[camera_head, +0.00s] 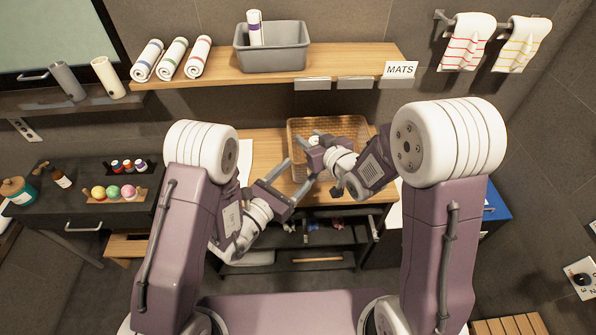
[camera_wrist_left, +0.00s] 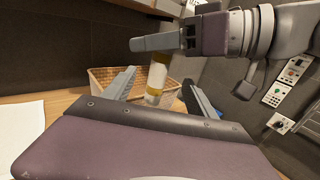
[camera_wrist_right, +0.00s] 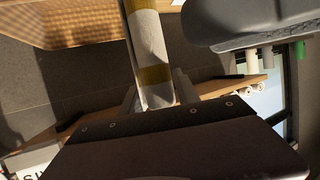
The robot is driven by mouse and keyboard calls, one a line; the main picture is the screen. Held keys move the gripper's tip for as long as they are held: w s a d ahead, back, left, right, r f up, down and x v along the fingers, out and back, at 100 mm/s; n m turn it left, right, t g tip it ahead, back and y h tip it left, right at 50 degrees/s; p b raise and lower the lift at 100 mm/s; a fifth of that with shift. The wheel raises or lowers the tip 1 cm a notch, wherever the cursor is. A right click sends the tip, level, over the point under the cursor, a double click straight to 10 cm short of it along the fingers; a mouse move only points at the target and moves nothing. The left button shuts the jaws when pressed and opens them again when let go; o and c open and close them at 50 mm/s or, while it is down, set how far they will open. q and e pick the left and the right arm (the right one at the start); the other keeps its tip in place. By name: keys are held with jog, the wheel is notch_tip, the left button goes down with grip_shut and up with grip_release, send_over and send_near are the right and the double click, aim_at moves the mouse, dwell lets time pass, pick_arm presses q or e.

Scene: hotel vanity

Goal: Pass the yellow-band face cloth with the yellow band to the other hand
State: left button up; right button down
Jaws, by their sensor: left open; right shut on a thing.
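The face cloth, a white roll with yellow bands, shows in the left wrist view (camera_wrist_left: 157,76) and in the right wrist view (camera_wrist_right: 150,52). In the head view it is mostly hidden by the grippers. My right gripper (camera_head: 314,147) is shut on the cloth, which hangs roughly upright from it in the left wrist view. My left gripper (camera_head: 296,178) is open and empty, just below and left of the right one. In the left wrist view the cloth appears between its two spread fingertips (camera_wrist_left: 160,82); I cannot tell whether they touch it.
A wicker basket (camera_head: 296,128) stands on the wooden counter (camera_head: 262,144) behind the grippers. Above is a shelf (camera_head: 225,78) with several rolled cloths and a grey bin (camera_head: 271,60). A MATS label (camera_head: 399,70) is at its right end. An open drawer area lies below the counter.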

pick_arm(q)
jog(key=x, duration=1.2)
jog(key=shift+c, duration=0.4)
jog(key=c, duration=1.4)
pick_arm(e)
jog(key=c, duration=1.3)
grip_release()
jog(key=o, duration=0.5)
pick_arm(q)
jog(key=shift+o, duration=0.2)
pick_arm(e)
jog(key=shift+r, duration=0.1)
